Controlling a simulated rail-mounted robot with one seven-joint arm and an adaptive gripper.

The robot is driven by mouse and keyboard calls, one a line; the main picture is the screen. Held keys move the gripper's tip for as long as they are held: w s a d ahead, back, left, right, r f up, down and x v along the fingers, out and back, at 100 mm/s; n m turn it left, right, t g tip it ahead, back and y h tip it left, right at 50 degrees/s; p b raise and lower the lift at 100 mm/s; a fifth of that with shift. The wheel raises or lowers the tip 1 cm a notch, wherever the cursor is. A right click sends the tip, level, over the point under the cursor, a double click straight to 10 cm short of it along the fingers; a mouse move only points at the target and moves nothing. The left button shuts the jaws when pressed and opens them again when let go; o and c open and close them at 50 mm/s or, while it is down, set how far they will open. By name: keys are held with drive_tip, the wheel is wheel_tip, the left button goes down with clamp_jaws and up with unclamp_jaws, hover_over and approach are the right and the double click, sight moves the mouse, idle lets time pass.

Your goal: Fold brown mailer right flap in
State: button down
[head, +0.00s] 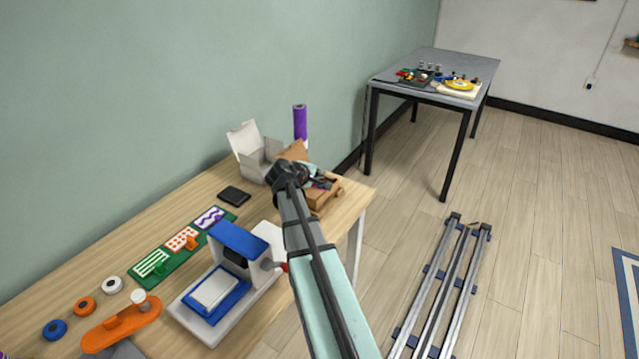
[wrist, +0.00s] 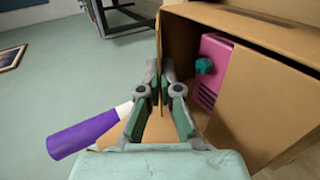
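The brown mailer (head: 320,203) stands open at the far end of the wooden table, partly hidden behind my arm in the head view. In the wrist view, the mailer (wrist: 262,85) fills the right side, with a pink box (wrist: 211,66) bearing a teal knob inside. An upright cardboard flap (wrist: 158,88) shows edge-on between my fingers. My gripper (wrist: 162,75) has its fingertips closed together on this flap, one on each side. In the head view, my gripper (head: 310,178) is over the mailer, and its fingertips are hard to make out.
A white open box (head: 255,150) and a purple roll (head: 300,122) stand behind the mailer. A black wallet-like item (head: 234,195), a green board (head: 182,245) and a blue-and-white press (head: 228,278) are nearer. The floor right of the table is clear up to metal rails (head: 440,290).

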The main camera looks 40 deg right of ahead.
drive_tip(key=shift+a+f+h+b, duration=0.15)
drive_tip(key=shift+f+h+b, duration=0.35)
drive_tip(key=shift+b, duration=0.75)
drive_tip(key=shift+r+t+h+b, duration=0.2)
drive_tip(key=shift+t+h+b, duration=0.1)
drive_tip(key=shift+b, duration=0.05)
drive_tip(key=c, duration=1.4)
unclamp_jaws()
drive_tip(key=shift+r+p, duration=0.15)
drive_tip(key=shift+p, duration=0.15)
